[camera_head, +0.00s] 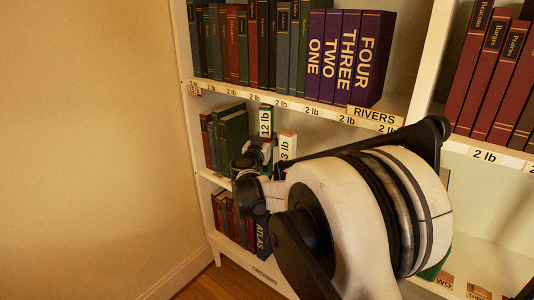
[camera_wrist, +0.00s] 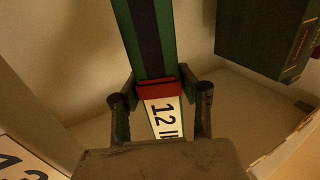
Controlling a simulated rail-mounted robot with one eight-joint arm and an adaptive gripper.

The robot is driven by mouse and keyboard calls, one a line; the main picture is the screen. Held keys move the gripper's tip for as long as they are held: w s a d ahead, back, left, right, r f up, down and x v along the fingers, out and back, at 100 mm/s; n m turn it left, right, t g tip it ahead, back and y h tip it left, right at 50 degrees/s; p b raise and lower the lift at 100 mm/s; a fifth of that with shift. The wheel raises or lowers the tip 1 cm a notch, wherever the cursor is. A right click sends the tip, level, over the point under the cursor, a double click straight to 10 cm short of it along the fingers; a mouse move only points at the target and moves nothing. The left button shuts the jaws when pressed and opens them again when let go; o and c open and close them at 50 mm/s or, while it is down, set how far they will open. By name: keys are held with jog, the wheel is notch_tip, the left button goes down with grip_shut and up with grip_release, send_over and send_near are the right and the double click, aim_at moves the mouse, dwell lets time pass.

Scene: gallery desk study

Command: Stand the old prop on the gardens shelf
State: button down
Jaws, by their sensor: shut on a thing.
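A green piece with a dark stripe, a red band and a white "12 lb" label (camera_wrist: 150,35) runs up the wrist view between my fingers. Its label (camera_head: 265,122) also shows in the head view, upright in the middle shelf bay. My gripper (camera_wrist: 160,93) is shut on it near the red band; in the head view the gripper (camera_head: 258,153) is partly hidden by my arm. A second labelled piece with an orange top, reading "3 lb" (camera_head: 287,147), stands just right of it. I cannot read a gardens label, nor tell whether the held piece touches the shelf.
Green and red books (camera_head: 232,140) stand left in the middle bay; a green book (camera_wrist: 265,40) is close by in the wrist view. An atlas (camera_head: 259,236) is below. My arm hides the right side.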

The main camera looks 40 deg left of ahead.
jog(key=f+b, duration=0.2)
jog(key=f, duration=0.3)
jog(key=shift+w, duration=0.2)
jog(key=c, duration=1.2)
grip_release()
jog(key=shift+f, duration=0.1)
jog(key=p+v, duration=0.2)
jog(key=v, duration=1)
jog(key=shift+d, duration=0.1)
